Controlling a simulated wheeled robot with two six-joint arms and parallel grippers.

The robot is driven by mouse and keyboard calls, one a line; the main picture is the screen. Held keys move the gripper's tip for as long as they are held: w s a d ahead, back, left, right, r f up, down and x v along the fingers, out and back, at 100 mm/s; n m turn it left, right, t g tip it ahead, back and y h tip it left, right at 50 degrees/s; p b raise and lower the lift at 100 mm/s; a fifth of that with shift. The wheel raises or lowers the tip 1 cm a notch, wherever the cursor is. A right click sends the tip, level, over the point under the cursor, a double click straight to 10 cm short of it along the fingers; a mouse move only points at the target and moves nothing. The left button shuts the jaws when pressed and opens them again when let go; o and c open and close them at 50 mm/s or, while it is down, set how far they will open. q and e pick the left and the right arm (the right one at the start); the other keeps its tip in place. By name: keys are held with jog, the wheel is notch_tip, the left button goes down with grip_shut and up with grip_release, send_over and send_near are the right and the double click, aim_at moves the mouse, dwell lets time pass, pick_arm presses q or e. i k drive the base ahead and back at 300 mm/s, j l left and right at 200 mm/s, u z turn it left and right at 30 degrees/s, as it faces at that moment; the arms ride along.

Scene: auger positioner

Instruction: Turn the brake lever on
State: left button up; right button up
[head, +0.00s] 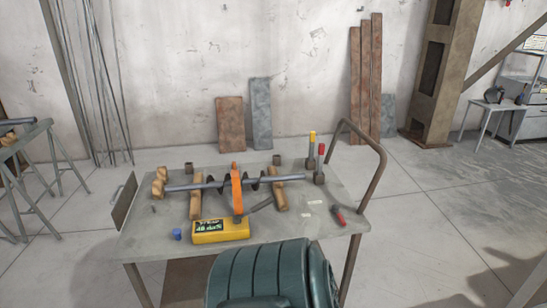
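A worktable (150,245) stands in front of me with an auger shaft (205,185) lying across wooden blocks. Near the table's back right are two upright levers, one with a yellow grip (312,137) and one with a red grip (321,150). No label readable here tells which is the brake lever, and I cannot tell whether either is on or off. A smaller red-handled part (337,216) is at the table's right front. An orange upright piece (237,190) crosses the shaft. Neither of my grippers is in view.
A yellow box with a dark display (220,231) and a blue cap (177,234) are at the table's front. A bent metal handle (374,150) rises at its right edge. A dark green ribbed body (262,278) covers the bottom centre. The floor right of the table is open.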

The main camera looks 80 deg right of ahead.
aim_at(334, 207)
jog(key=z, duration=3.25)
